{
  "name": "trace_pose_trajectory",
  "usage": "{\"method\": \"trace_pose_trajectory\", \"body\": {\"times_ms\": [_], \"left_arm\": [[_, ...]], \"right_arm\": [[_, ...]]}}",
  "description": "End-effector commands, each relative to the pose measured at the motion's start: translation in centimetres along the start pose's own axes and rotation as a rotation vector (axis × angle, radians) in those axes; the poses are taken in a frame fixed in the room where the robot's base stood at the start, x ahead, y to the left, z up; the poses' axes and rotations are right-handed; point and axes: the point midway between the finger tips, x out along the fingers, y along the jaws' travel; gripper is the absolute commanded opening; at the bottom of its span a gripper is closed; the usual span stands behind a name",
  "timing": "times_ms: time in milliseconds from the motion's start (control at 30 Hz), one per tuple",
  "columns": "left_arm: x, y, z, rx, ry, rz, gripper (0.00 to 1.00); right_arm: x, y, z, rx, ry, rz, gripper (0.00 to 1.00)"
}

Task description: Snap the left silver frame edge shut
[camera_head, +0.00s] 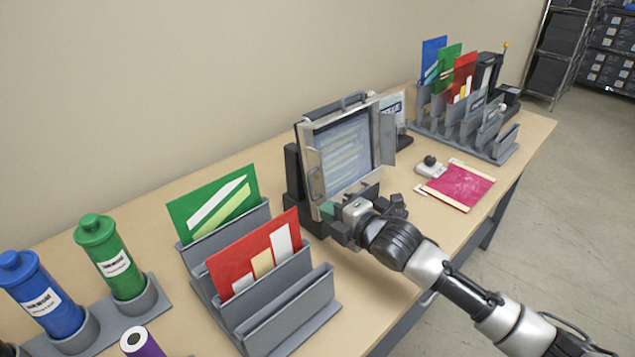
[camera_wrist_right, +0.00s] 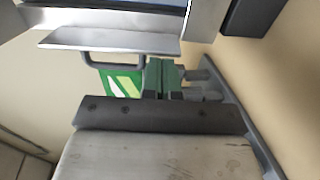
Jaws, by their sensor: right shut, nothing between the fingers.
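The display frame (camera_head: 345,150) stands upright at the middle of the table, with a silver border around a blue-grey panel. Its left silver edge (camera_head: 312,163) carries a small handle and seems to stand out from the panel; how far is hard to tell. In the right wrist view this silver edge (camera_wrist_right: 110,41) crosses the top, with its dark handle (camera_wrist_right: 113,62) below. My right gripper (camera_head: 332,212) is at the frame's lower left corner. Its greenish fingers (camera_wrist_right: 161,78) are together and empty, close beside the handle; contact is unclear. My left gripper is out of view.
The right silver edge (camera_head: 387,139) is swung outward. A grey rack (camera_head: 280,300) with green and red cards stands at the near left, close to my gripper. A magenta sheet (camera_head: 460,186) lies to the right. Another rack (camera_head: 465,130) stands at the far end.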

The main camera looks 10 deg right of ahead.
Motion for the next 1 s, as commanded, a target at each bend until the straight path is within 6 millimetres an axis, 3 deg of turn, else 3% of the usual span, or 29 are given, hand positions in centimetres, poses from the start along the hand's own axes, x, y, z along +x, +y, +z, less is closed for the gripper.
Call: {"method": "trace_pose_trajectory", "body": {"times_ms": [33, 767, 1000], "left_arm": [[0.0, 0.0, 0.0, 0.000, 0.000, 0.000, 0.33], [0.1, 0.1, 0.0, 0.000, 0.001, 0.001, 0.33], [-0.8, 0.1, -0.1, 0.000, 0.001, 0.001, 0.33]], "right_arm": [[0.2, 0.8, 0.2, -0.005, 0.001, 0.019, 0.00], [0.2, 0.4, 2.6, 0.001, 0.008, 0.011, 0.00], [-1.3, 0.4, 2.9, -0.001, 0.002, 0.005, 0.00]]}}
